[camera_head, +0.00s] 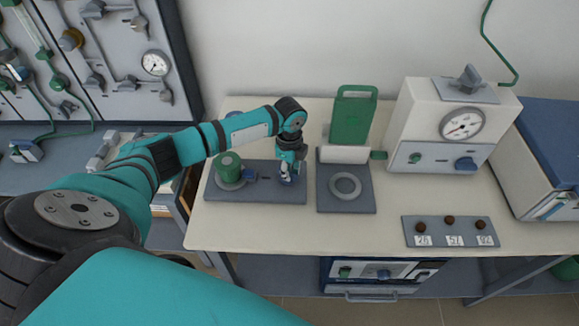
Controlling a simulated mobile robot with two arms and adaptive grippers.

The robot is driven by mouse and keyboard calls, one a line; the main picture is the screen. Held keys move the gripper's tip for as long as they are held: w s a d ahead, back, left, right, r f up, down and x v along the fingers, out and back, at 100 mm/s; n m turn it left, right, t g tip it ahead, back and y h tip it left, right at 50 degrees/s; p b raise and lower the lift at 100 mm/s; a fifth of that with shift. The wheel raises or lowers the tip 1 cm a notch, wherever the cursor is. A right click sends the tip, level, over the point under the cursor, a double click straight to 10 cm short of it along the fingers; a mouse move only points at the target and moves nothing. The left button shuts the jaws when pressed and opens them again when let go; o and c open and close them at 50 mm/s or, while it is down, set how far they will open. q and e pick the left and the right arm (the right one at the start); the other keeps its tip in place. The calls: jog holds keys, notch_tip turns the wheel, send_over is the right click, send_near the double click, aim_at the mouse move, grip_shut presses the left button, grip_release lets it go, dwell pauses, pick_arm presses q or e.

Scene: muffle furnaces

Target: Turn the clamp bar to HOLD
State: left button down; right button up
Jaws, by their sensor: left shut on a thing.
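My left gripper (287,175) is over the right end of a dark grey base plate (265,194), pointing down. It is shut on a small part there, which looks like the clamp bar; the fingers hide most of it, so its angle cannot be told. A bluish round piece shows around the fingertips. A green cylinder (228,164) stands at the plate's left end, with a small blue block (250,175) beside it. No HOLD marking can be read. My right gripper is not in view.
Close on the right is a grey stand with a pale ring (345,186) and a tall green panel (353,116). The table's front middle is clear.

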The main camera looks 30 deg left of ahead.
pick_arm(q)
jog(key=m, duration=0.3)
jog(key=shift+r+p, duration=0.1)
jog(key=shift+p, duration=0.3)
jog(key=m, duration=0.3)
jog(key=shift+s+m, duration=0.15)
jog(key=shift+m, duration=0.15)
jog(key=m, duration=0.3)
jog(key=shift+p, duration=0.3)
jog(key=shift+s+a+m, duration=0.1)
jog(key=shift+a+m, duration=0.05)
jog(key=shift+m, duration=1.35)
jog(key=c, duration=1.3)
grip_release()
